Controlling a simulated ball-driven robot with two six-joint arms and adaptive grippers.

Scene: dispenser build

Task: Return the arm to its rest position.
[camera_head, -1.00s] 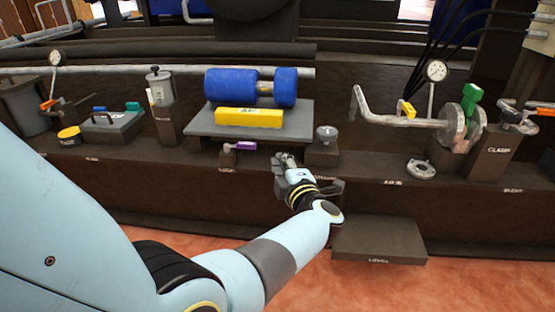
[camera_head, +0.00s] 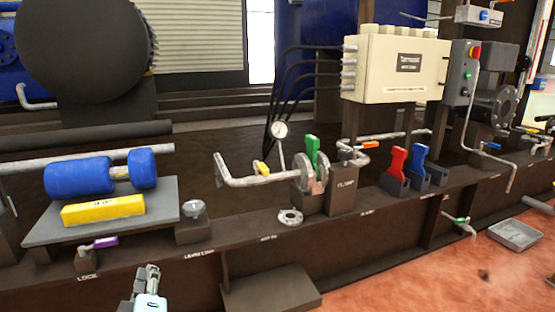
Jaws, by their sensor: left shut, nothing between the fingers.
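My left gripper (camera_head: 151,272) shows at the bottom left of the head view, in front of the dark bench's front face. Its fingers are shut with nothing between them. It is below and to the right of a purple-handled lock piece (camera_head: 104,243), apart from it. Most of my left arm is below the picture edge. My right gripper is not in view.
A grey plate (camera_head: 170,203) carries blue rollers (camera_head: 78,177) and a yellow block (camera_head: 103,210). A bent pipe with a flange and green handle (camera_head: 312,152), red and blue levers (camera_head: 397,163) and a cream control box (camera_head: 397,68) stand rightward. A low step (camera_head: 270,292) juts out below.

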